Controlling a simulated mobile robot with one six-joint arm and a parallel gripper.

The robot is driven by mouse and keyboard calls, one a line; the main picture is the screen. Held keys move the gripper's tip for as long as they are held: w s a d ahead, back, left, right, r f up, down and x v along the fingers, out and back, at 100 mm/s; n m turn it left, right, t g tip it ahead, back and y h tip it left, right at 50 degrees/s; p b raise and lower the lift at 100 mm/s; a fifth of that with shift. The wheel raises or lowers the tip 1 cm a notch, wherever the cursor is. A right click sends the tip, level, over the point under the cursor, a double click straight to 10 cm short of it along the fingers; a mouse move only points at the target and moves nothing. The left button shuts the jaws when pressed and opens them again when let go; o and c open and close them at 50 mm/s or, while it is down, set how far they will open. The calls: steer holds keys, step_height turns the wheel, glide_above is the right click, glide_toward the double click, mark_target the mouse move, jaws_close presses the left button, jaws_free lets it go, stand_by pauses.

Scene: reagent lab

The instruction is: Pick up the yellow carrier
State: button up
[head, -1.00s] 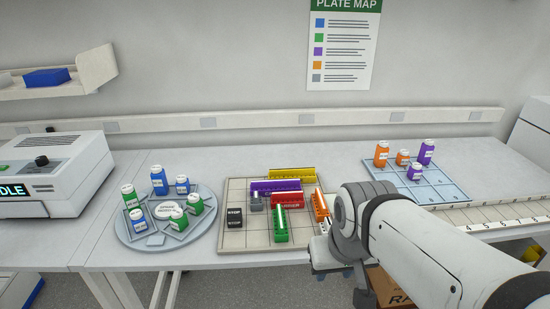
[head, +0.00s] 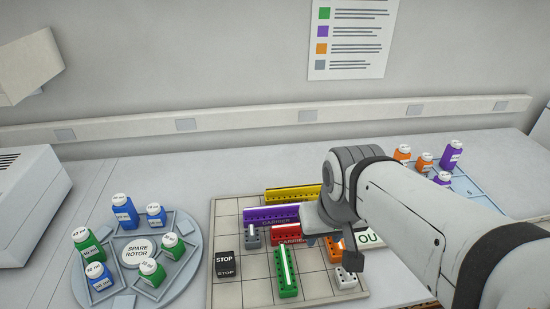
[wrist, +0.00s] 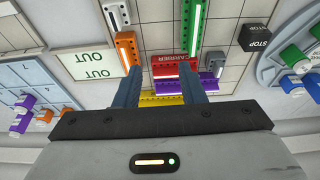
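The yellow carrier (head: 292,193) is a long bar lying along the back of the gridded board, its right end close to my wrist in the head view. It also shows in the wrist view (wrist: 160,98), low in the picture, partly hidden by my gripper. My gripper (wrist: 161,74) is open, its two blue fingers apart with nothing held. In the wrist view the fingers overlap the red carrier (wrist: 172,66) and purple carrier (wrist: 208,80). My gripper is above the board; its exact height is unclear.
In front of the yellow carrier are the purple carrier (head: 268,215), red carrier (head: 287,233), green carrier (head: 287,273) and orange carrier (head: 334,250). A black STOP block (head: 225,262) stands at left. A round rotor (head: 138,279) with bottles is left of the board.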

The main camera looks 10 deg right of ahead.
steer(key=shift+o, duration=0.3)
steer(key=shift+s+d, duration=0.1)
steer(key=shift+o, duration=0.8)
steer(key=shift+r, duration=0.1)
steer(key=o, duration=0.4)
steer(key=w+n, duration=0.1)
steer(key=w, duration=0.1)
steer(key=w+n, duration=0.1)
steer(key=w, duration=0.1)
steer(key=w+n+b, duration=0.1)
steer(key=w, duration=0.1)
steer(key=shift+w+d+r+g, duration=0.1)
steer(key=shift+d+r+g, duration=0.05)
steer(key=shift+d+g, duration=0.15)
steer(key=n+g+b, duration=0.2)
steer(key=n+b, duration=0.1)
steer(key=n, duration=1.2)
glide_above(295, 187)
steer(key=f, duration=0.9)
steer(key=shift+a+f, duration=0.1)
steer(key=shift+a, duration=0.1)
steer(key=shift+w+f, duration=0.2)
steer(key=shift+f, duration=0.1)
steer(key=f, duration=0.2)
steer(key=f+p, duration=0.1)
steer(key=f, duration=0.4)
steer(key=shift+s+d+f, duration=0.1)
steer(key=shift+s+d, duration=0.1)
steer(key=shift+s, duration=0.05)
